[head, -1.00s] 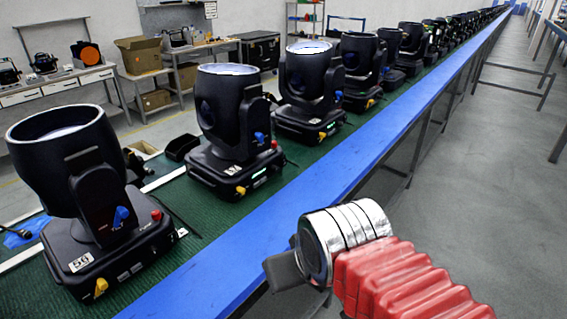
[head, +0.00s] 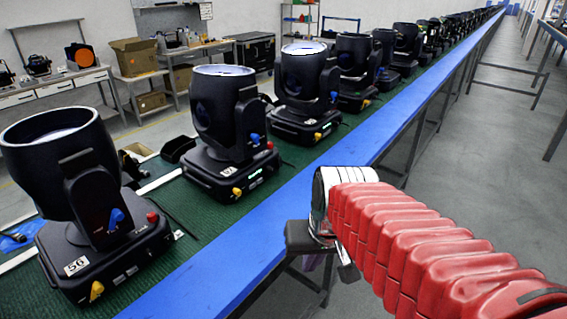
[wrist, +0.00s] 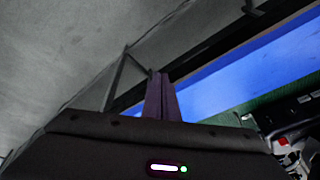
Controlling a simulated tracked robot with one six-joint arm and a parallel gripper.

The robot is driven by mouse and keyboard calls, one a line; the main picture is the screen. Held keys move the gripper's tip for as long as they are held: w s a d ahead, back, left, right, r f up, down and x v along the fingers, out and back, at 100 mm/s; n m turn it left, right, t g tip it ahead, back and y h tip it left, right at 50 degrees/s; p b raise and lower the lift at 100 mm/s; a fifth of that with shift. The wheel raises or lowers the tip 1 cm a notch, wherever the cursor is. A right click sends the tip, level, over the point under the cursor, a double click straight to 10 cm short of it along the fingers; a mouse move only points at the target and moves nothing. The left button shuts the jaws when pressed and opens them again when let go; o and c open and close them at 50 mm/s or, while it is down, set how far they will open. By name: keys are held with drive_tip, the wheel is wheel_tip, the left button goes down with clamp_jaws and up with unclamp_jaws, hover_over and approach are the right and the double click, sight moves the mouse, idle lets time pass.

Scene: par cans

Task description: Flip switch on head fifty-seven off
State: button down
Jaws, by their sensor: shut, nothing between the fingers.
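Head fifty-seven appears to be the second black moving head (head: 215,115) in the row, though its label is small and hard to read. It stands upright on the green belt (head: 215,215). It has a blue knob on its yoke, a yellow knob (head: 237,191) at the base's front corner, a red part (head: 270,145) on the base and a lit green display. I cannot tell which part is the switch. My gripper (wrist: 160,76) shows purple fingers, shut and empty, pointing over the aisle side of the blue rail. In the head view it is mostly hidden behind my wrist, right of the head and apart from it.
The nearest head (head: 60,165), labelled 56, stands front left. More heads run into the distance. The blue rail (head: 225,270) edges the belt. The grey aisle floor (head: 470,170) at right is clear. A cardboard box (head: 137,57) sits on a back bench.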

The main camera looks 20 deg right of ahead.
drive_tip(key=w+d+m+t+y, duration=0.1)
drive_tip(key=w+d+m, duration=0.2)
drive_tip(key=w+d, duration=0.2)
drive_tip(key=w+d+m+t+y, duration=0.1)
drive_tip(key=w+d+m+y, duration=0.1)
drive_tip(key=w+d, duration=0.4)
drive_tip(key=w+d+f+m+t+y, duration=0.1)
drive_tip(key=w+d, duration=0.4)
drive_tip(key=w, duration=0.7)
drive_tip(key=shift+w+d+m+t+y, duration=0.1)
drive_tip(key=shift+d+m+t+y, duration=0.15)
drive_tip(key=shift+m, duration=0.45)
drive_tip(key=shift+w+d+m+t+y, duration=0.15)
drive_tip(key=shift+m+t, duration=0.1)
drive_tip(key=shift+m, duration=0.45)
drive_tip(key=w+r+t, duration=0.2)
drive_tip(key=w+r, duration=0.2)
drive_tip(key=r, duration=0.1)
drive_tip(key=shift+d+r+y, duration=0.15)
drive_tip(key=shift+y, duration=0.15)
drive_tip(key=shift+w, duration=0.1)
